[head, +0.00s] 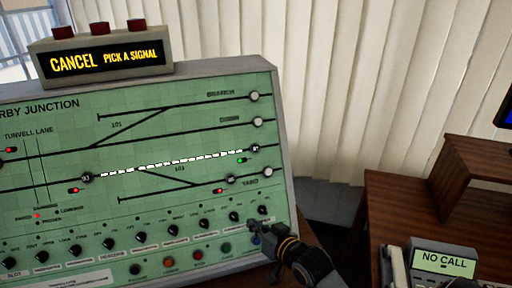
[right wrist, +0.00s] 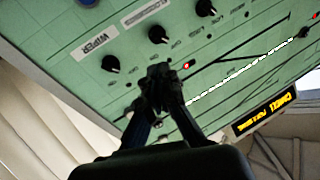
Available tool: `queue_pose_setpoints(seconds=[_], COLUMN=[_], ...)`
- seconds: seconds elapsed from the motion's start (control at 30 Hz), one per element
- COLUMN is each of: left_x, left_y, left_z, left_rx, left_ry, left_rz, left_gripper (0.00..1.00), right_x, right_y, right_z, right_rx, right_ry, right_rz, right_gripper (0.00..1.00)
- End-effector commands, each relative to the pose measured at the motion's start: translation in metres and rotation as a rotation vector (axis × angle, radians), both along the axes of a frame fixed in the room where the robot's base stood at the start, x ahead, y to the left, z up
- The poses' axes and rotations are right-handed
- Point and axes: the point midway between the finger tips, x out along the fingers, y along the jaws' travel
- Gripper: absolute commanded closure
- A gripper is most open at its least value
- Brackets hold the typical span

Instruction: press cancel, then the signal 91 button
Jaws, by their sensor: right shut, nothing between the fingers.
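The green signal panel (head: 190,125) fills the left of the head view. The display box (head: 105,58) on top reads "CANCEL PICK A SIGNAL" in yellow. Round track buttons show on the panel, one at the right end of the white dashed track (head: 255,148) and one at its left end (head: 87,178); their numbers are too small to read surely. A row of coloured buttons, including a red one (head: 198,254), runs along the bottom; their labels are unreadable. My right gripper (head: 256,229) is shut and empty in front of the panel's lower right, also in the wrist view (right wrist: 163,76). Contact is unclear. My left gripper is out of view.
Black knobs (head: 173,230) line the lower panel. Red domes (head: 99,28) sit on the display box. A brown desk (head: 395,210) at right holds a "NO CALL" phone unit (head: 443,262). Pale blinds (head: 340,80) hang behind.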

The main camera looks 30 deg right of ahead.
Motion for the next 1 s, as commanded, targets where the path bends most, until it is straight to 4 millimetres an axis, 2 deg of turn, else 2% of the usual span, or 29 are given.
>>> queue_pose_setpoints(seconds=[0.03,0.1,0.2,0.3,0.4,0.6,0.87,1.0], left_x=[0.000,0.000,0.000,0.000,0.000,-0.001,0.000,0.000], left_y=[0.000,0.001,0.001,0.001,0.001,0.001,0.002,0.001], left_z=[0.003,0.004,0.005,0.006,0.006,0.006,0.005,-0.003], left_rx=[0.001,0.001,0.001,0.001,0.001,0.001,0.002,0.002], left_ry=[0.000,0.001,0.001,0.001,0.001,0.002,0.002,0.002], left_rz=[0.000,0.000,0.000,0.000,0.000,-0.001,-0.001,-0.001], left_gripper=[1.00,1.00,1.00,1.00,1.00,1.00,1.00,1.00], right_x=[0.016,0.031,0.043,0.047,0.048,0.048,0.048,0.055], right_y=[-0.014,-0.031,-0.051,-0.066,-0.075,-0.080,-0.079,-0.081], right_z=[0.031,0.069,0.115,0.149,0.169,0.179,0.177,0.171], right_rx=[0.036,0.090,0.156,0.203,0.230,0.246,0.244,0.244], right_ry=[-0.104,-0.237,-0.395,-0.512,-0.582,-0.619,-0.616,-0.617], right_rz=[-0.022,-0.045,-0.067,-0.078,-0.083,-0.085,-0.085,-0.084], right_gripper=[1.00,1.00,1.00,1.00,1.00,1.00,1.00,1.00])
